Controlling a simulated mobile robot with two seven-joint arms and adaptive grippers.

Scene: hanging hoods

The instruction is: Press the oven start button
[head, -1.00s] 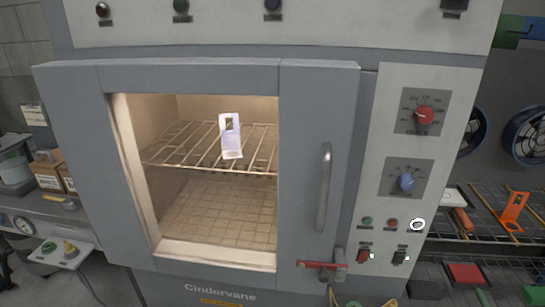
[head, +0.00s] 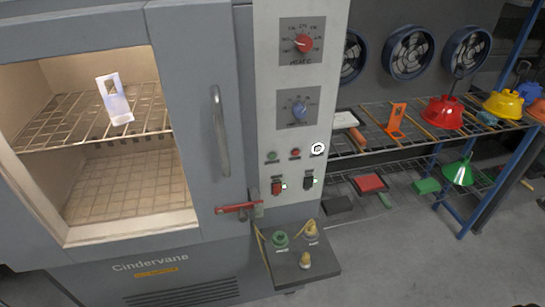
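The oven (head: 225,60) is a grey cabinet with a windowed door, shut, and a red latch handle (head: 238,207). Its white control panel (head: 265,110) on the right holds a red dial (head: 303,43), a blue dial (head: 298,109), a small green round piece (head: 270,156), a small red one (head: 295,153) and a white ringed one (head: 318,149). Below are a red switch (head: 276,188) and a black switch (head: 308,183). A box under the panel carries a larger green button (head: 281,239). The labels are too small to read, so I cannot tell which is start. Neither gripper is in view.
A pale bracket (head: 114,100) stands on the wire rack inside the oven. The low box (head: 318,268) juts out with two yellow knobs. A shelf rack at right holds an orange bracket (head: 396,118) and red (head: 443,113) and yellow (head: 503,103) hoods. Floor at lower right is clear.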

